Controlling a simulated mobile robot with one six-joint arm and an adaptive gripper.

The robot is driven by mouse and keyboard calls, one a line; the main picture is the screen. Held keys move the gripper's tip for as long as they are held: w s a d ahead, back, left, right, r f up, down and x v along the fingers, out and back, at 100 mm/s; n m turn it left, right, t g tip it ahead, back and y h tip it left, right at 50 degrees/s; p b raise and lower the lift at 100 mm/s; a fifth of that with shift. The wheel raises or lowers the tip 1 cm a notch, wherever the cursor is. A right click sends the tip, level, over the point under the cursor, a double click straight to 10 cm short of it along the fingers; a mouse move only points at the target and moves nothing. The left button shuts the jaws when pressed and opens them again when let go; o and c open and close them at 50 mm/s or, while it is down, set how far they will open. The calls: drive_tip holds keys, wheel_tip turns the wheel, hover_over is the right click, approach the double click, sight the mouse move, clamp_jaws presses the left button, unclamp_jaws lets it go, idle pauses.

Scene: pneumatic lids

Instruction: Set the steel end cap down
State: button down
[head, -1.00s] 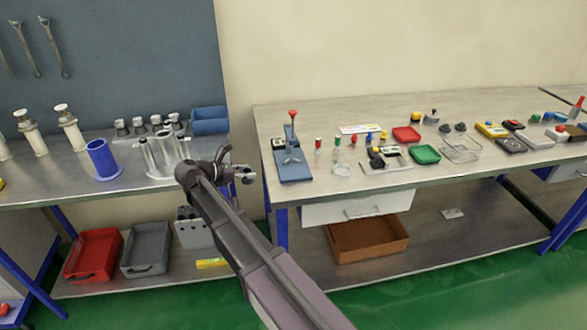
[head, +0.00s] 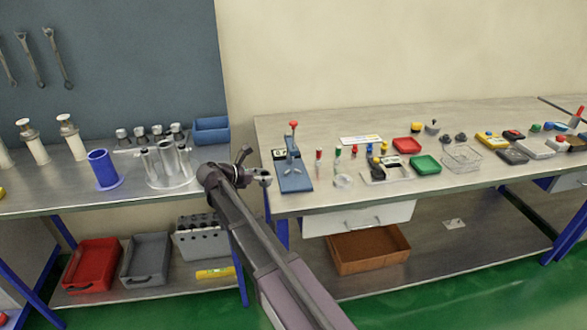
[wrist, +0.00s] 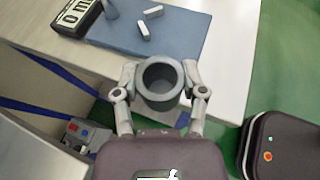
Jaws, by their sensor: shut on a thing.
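My gripper (wrist: 160,100) is shut on the steel end cap (wrist: 146,88), a grey ring-shaped piece with a dark round hollow facing the wrist camera. One finger is on each side of it. In the head view my gripper (head: 262,176) is in front of the left corner of the right-hand bench (head: 420,185). The cap there is small and partly hidden by the fingers. In the wrist view the cap appears in front of the bench's edge and apart from the blue base plate (wrist: 185,40).
A blue press (head: 296,180) with a red knob stands at the right bench's left end. The left bench (head: 50,203) holds a blue cylinder (head: 103,169) and steel tubes (head: 168,160). A gap separates the benches.

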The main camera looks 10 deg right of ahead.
hover_over(293, 177)
drive_tip(key=s+a, duration=0.1)
drive_tip(key=a, duration=0.2)
drive_tip(key=shift+s+a, duration=0.2)
drive_tip(key=shift+w+d, duration=0.1)
drive_tip(key=shift+d, duration=0.2)
drive_tip(key=d, duration=0.1)
drive_tip(key=w+d, duration=0.1)
drive_tip(key=d, duration=0.1)
drive_tip(key=shift+w, duration=0.15)
drive_tip(key=shift+f+b, duration=0.55)
drive_tip(key=shift+a+f, duration=0.1)
drive_tip(key=shift+f, duration=0.15)
drive_tip(key=shift+f+b, duration=0.15)
drive_tip(key=shift+b, duration=0.25)
drive_tip(key=shift+c, duration=0.8)
unclamp_jaws()
